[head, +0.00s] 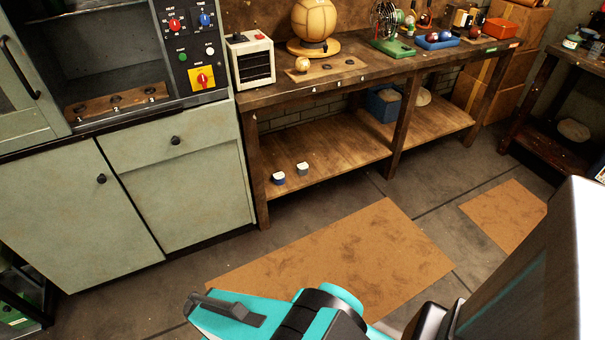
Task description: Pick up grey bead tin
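A small grey tin (302,169) with a pale top stands on the lower shelf of the wooden workbench, near its left end. A similar small blue tin (278,178) with a pale top stands just to its left, a little nearer the shelf's front edge. My gripper (199,302) seems to be the dark-tipped end of the teal arm at the bottom of the view. It is well apart from both tins, over the floor area. Its fingers are seen edge-on, and I cannot tell whether they are open or what is between them.
The workbench (352,153) has legs and a top above the shelf. A blue bin (383,104) sits further right on the shelf. A green cabinet (190,190) stands close on the left. Flat brown mats (350,250) lie on the floor, otherwise clear in front of the bench.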

